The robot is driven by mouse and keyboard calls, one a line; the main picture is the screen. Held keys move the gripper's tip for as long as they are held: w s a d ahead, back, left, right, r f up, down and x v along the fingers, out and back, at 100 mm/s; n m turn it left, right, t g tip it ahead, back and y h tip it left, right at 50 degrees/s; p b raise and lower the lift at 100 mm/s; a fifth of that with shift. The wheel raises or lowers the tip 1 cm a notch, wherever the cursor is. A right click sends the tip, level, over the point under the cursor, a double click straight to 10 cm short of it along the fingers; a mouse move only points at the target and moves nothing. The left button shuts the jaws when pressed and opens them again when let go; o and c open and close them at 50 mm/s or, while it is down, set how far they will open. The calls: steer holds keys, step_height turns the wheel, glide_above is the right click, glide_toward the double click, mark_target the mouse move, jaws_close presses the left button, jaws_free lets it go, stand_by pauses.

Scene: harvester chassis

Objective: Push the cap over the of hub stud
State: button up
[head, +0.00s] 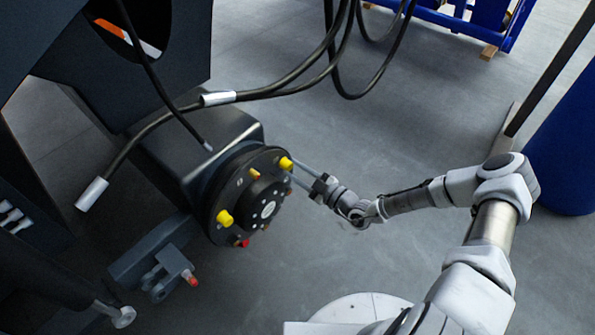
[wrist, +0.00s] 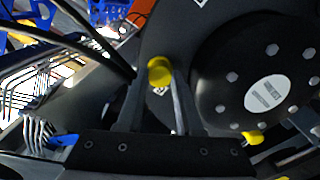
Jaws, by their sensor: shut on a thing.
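The black round hub (head: 240,200) sits on the end of the dark axle housing in the head view. My gripper (head: 290,168) reaches in from the right and is shut on a yellow cap (head: 286,163) at the hub's upper right edge. In the wrist view this cap (wrist: 159,72) sits between the fingertips, with the hub's dark centre cover (wrist: 225,85) to its right. The stud under the cap is hidden, so I cannot tell how far the cap is on.
Another yellow cap (wrist: 253,137) shows near the gripper body in the wrist view. Black hoses (head: 290,78) hang above the hub. A red-tipped bracket (head: 175,270) juts out below. A blue drum (head: 565,150) stands far right. Open floor lies between.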

steer(key=o, duration=1.1)
steer(key=shift+c, duration=0.2)
steer(key=shift+p+v, duration=0.5)
steer(key=shift+v, duration=2)
steer(key=p+v, duration=0.2)
steer(key=v, duration=1.5)
steer(key=shift+s+d+p, duration=0.15)
steer(key=shift+p, duration=0.25)
steer(key=shift+f, duration=0.1)
